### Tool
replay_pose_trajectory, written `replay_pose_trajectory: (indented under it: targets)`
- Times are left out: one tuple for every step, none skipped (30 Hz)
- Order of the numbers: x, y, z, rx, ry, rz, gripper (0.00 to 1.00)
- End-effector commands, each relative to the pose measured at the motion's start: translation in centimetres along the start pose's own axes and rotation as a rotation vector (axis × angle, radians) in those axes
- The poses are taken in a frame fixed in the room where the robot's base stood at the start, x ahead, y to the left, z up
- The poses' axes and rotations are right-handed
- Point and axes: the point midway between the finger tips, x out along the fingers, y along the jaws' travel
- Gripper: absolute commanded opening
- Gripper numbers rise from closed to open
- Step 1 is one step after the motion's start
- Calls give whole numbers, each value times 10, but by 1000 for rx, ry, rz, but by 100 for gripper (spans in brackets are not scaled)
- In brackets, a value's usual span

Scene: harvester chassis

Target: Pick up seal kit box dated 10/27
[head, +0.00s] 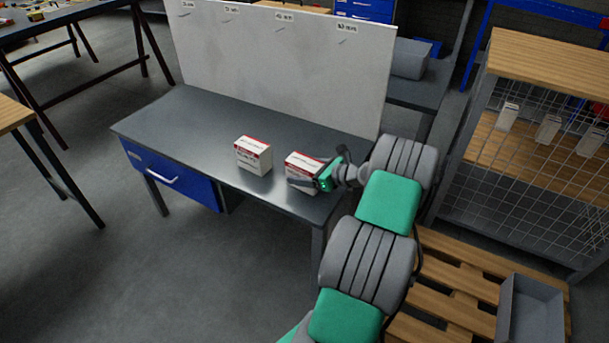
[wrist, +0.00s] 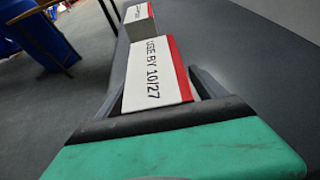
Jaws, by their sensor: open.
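The seal kit box marked "USE BY 10/27" (wrist: 155,75) is white with a red edge. In the head view, this box (head: 301,162) stands on the grey workbench near its right front part, partly hidden by my gripper (head: 308,181). My gripper is open, with one finger on each side of the box; it also shows in the wrist view (wrist: 160,80). I cannot tell whether either finger touches the box. A second white and red box (head: 253,155) stands to the left on the bench, and it shows behind the first in the wrist view (wrist: 140,22).
The bench (head: 185,120) has a white back panel (head: 285,70) with small labels and a blue drawer (head: 170,175). Its left part is clear. A wire mesh rack (head: 540,150) stands to the right, with a wooden pallet (head: 450,285) and a grey bin (head: 530,310) below.

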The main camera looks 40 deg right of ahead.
Motion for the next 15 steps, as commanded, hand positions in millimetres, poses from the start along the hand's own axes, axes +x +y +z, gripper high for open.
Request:
replay_pose_trajectory:
  targets:
    - [0, -1, 0, 0, 0, -2, 80]
    - [0, -1, 0, 0, 0, -2, 80]
    - [0, -1, 0, 0, 0, -3, 80]
    - [0, -1, 0, 0, 0, -3, 80]
    - [-1, -1, 0, 0, 0, -3, 80]
    - [-1, -2, 0, 1, 0, -3, 78]
    - [-1, -2, 0, 1, 0, -3, 75]
    - [-1, -2, 0, 0, 0, -3, 73]
    - [-1, -2, 0, 0, 0, -3, 69]
    - [-1, -2, 0, 0, 0, -3, 67]
    - [-1, -2, 0, 0, 0, -3, 64]
    - [-1, -2, 0, 0, 0, -3, 61]
    - [-1, -2, 0, 0, 0, -3, 59]
    - [-1, -2, 0, 0, 0, -3, 56]
    - [-1, -1, 0, 0, 0, -3, 53]
